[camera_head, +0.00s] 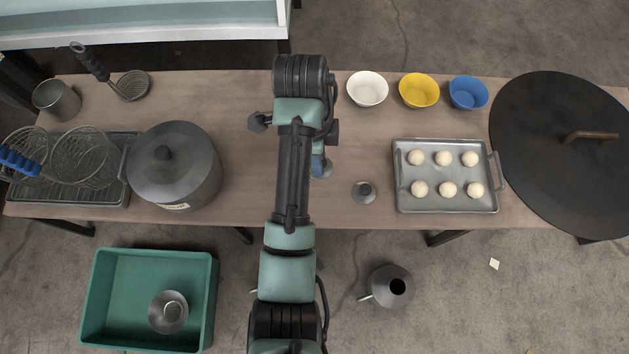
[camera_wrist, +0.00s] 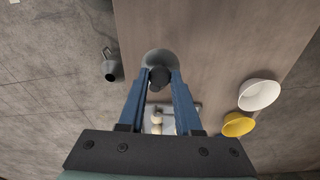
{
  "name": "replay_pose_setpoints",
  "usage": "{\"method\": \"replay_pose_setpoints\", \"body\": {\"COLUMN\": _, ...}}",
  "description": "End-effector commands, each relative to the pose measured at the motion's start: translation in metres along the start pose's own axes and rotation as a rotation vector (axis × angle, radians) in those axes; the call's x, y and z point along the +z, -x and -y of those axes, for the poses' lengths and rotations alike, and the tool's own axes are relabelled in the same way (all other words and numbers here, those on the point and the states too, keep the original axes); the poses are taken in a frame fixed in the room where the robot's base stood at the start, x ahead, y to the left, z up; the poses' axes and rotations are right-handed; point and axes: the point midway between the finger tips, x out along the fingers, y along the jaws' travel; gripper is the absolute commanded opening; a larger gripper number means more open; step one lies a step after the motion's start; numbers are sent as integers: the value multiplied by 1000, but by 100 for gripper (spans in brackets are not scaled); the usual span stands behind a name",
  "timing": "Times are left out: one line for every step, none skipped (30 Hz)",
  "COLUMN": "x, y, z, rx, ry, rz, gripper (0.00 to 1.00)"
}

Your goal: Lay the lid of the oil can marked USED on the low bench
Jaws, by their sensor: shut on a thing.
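My gripper (camera_wrist: 160,76) is shut on the dark knob of a round grey lid (camera_wrist: 160,56), in the wrist view. Fingers hide part of the lid; I cannot tell whether it touches the brown bench top (camera_wrist: 215,45) below. No USED mark is readable.
A small grey knobbed round thing (camera_head: 364,192) lies on the bench, right of my gripper. Further right are a tray (camera_head: 433,203) of dough balls, bowls (camera_head: 419,91) and a large black lid (camera_head: 545,120). A lidded pot (camera_head: 185,180) stands left. A green tub (camera_head: 95,300) is on the floor.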

Motion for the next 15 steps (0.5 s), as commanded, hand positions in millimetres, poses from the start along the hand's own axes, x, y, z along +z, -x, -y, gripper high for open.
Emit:
{"method": "replay_pose_setpoints", "body": {"x": 2, "y": -4, "z": -2, "rx": 9, "ry": -80, "rz": 0, "gripper": 0}}
{"method": "replay_pose_setpoints", "body": {"x": 2, "y": -5, "z": -3, "rx": 15, "ry": -133, "rz": -1, "gripper": 0}}
{"method": "replay_pose_setpoints", "body": {"x": 3, "y": -7, "z": -4, "rx": 22, "ry": -196, "rz": -3, "gripper": 0}}
{"method": "replay_pose_setpoints", "body": {"x": 3, "y": -8, "z": -6, "rx": 28, "ry": -239, "rz": -5, "gripper": 0}}
{"method": "replay_pose_setpoints", "body": {"x": 3, "y": -9, "z": -7, "rx": 33, "ry": -280, "rz": -6, "gripper": 0}}
{"method": "replay_pose_setpoints", "body": {"x": 4, "y": -10, "z": -8, "rx": 39, "ry": -327, "rz": -8, "gripper": 0}}
{"method": "replay_pose_setpoints", "body": {"x": 4, "y": -10, "z": -9, "rx": 42, "ry": -358, "rz": -8, "gripper": 0}}
{"method": "replay_pose_setpoints", "body": {"x": 4, "y": -11, "z": -10, "rx": 46, "ry": -385, "rz": -9, "gripper": 0}}
{"method": "replay_pose_setpoints", "body": {"x": 4, "y": -12, "z": -10, "rx": 49, "ry": -415, "rz": -11, "gripper": 0}}
{"method": "replay_pose_setpoints", "body": {"x": 4, "y": -12, "z": -11, "rx": 51, "ry": -432, "rz": -12, "gripper": 0}}
{"method": "replay_pose_setpoints", "body": {"x": 4, "y": -13, "z": -11, "rx": 52, "ry": -448, "rz": -13, "gripper": 0}}
{"method": "replay_pose_setpoints", "body": {"x": 4, "y": -14, "z": -11, "rx": 54, "ry": -461, "rz": -14, "gripper": 0}}
{"method": "replay_pose_setpoints", "body": {"x": 4, "y": -16, "z": -12, "rx": 55, "ry": -469, "rz": -14, "gripper": 0}}
{"method": "replay_pose_setpoints", "body": {"x": 5, "y": -18, "z": -12, "rx": 56, "ry": -475, "rz": -15, "gripper": 0}}
{"method": "replay_pose_setpoints", "body": {"x": 5, "y": -22, "z": -12, "rx": 56, "ry": -478, "rz": -15, "gripper": 0}}
